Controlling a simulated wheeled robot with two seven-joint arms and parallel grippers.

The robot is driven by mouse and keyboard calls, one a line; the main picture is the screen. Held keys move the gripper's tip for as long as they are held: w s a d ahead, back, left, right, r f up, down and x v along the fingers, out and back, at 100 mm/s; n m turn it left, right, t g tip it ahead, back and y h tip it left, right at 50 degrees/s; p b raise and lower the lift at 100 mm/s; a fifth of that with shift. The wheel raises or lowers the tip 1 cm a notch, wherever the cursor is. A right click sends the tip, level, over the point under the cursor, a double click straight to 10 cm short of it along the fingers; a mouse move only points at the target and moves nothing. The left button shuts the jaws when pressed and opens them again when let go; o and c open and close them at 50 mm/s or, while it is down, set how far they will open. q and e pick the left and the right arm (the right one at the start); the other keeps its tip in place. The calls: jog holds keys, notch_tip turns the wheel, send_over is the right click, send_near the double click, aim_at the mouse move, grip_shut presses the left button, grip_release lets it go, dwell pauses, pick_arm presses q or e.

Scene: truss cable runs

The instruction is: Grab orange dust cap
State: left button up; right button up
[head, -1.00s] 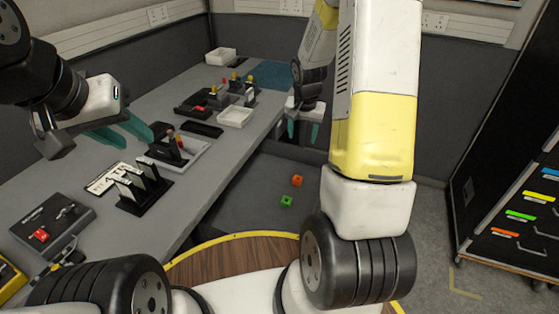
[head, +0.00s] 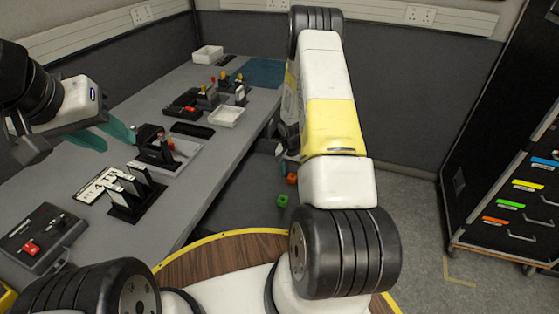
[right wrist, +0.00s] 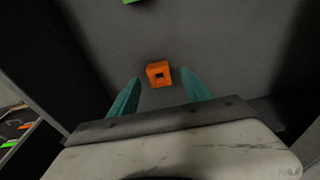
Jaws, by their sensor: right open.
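The orange dust cap (head: 291,178) is a small block with a dark square hole, lying on the grey floor beside the table. In the right wrist view the orange dust cap (right wrist: 159,73) shows between and just beyond the teal fingertips. My right gripper (right wrist: 160,77) is open, with clear space on both sides of the cap; I cannot tell its height above it. In the head view my right gripper is mostly hidden behind my right arm. My left gripper (head: 119,142) is open and empty above the table.
A green cap (head: 282,200) lies on the floor near the orange one. The grey table (head: 160,220), bearing black holders and trays, stands to the left. A black drawer cabinet (head: 500,190) stands at the right. Grey partition walls close the back.

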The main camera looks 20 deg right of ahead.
jog(key=shift+w+d+f, duration=0.15)
jog(key=shift+f, duration=0.75)
jog(key=shift+c, duration=0.3)
grip_shut()
jog(key=shift+r, duration=0.1)
